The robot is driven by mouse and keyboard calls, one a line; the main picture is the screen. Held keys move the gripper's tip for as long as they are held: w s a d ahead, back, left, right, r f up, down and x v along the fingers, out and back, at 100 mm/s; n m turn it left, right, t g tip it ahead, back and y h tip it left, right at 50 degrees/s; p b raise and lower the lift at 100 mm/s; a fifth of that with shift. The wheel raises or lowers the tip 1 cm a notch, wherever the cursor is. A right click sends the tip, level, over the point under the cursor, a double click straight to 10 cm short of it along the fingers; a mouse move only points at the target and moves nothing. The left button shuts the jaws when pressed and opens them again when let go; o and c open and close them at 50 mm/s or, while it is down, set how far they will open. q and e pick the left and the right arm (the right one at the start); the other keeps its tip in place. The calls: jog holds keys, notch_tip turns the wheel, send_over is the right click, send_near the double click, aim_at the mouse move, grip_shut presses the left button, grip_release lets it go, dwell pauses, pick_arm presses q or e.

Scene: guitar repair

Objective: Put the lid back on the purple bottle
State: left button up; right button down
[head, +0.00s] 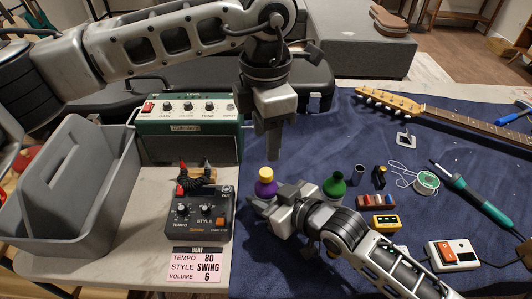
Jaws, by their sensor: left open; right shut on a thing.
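The purple bottle (265,188) stands upright on the blue mat, with a yellow part (266,172) at its top. I cannot tell whether this yellow part is a lid or the bare neck. My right gripper (262,205) is shut on the bottle low down, from the near side, and hides its base. My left gripper (273,150) is open and points down above and just behind the bottle, apart from it. A small dark cylinder (358,174) stands to the right; I cannot tell whether it is a lid.
A green bottle (334,186) stands close to my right arm. Small colored blocks (376,202), a yellow box (385,223), a solder spool (427,181) and a soldering iron (470,196) lie to the right. A green amplifier (190,128), a pedal (199,215) and a grey tray (62,225) are left.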

pick_arm(q)
notch_tip(320, 180, up, 4)
jog(key=shift+f, duration=0.2)
pick_arm(e)
jog(key=c, duration=0.7)
grip_release()
pick_arm(q)
jog(key=shift+r+p, duration=0.35)
jog(key=shift+p, duration=0.05)
pick_arm(e)
jog(key=v, duration=1.6)
